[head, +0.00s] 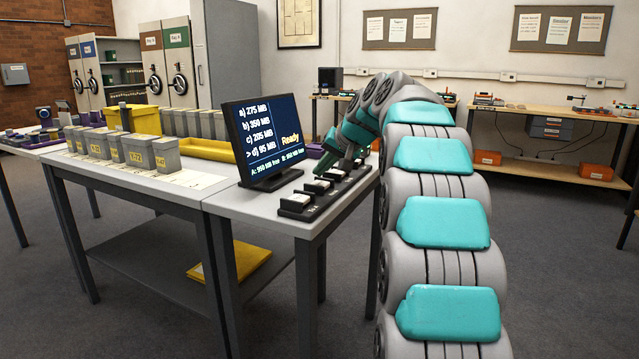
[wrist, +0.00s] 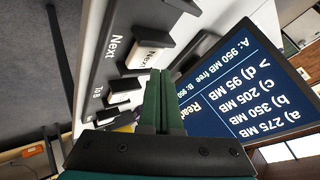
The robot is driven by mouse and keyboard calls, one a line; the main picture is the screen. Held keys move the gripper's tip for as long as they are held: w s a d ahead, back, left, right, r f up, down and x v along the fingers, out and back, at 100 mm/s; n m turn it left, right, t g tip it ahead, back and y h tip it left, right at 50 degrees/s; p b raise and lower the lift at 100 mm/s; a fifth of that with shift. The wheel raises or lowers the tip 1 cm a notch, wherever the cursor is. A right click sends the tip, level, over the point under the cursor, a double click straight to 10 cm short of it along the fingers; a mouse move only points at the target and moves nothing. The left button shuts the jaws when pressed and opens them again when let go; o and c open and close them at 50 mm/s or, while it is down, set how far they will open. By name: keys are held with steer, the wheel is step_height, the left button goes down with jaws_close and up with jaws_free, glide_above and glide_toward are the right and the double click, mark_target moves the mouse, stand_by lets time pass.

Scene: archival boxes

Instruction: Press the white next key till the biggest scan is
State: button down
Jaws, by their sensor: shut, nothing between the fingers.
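The monitor (head: 264,138) lists scans a) 275 MB, b) 350 MB, c) 205 MB and d) 95 MB, with the mark ">" at d) and the word "Ready". The same screen shows upside down in the wrist view (wrist: 235,85). The white next key (wrist: 148,57) sits on a black base labelled "Next". My gripper (wrist: 160,73) is shut and empty, its green fingertips at the edge of this key. I cannot tell whether they touch it. In the head view my gripper (head: 347,164) is over the far part of the key row, partly hiding it.
More keys on black bases stand in a row; the nearest key (head: 296,202) is at the table's front edge. Grey archival boxes (head: 139,152), a yellow box (head: 143,120) and a yellow tray (head: 208,149) stand on the table (head: 185,187) to the left.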

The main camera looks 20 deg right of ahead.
mark_target(321, 185)
steer(key=shift+r+p, duration=1.75)
steer(key=shift+r, duration=0.75)
steer(key=shift+f, duration=0.1)
stand_by(0.5)
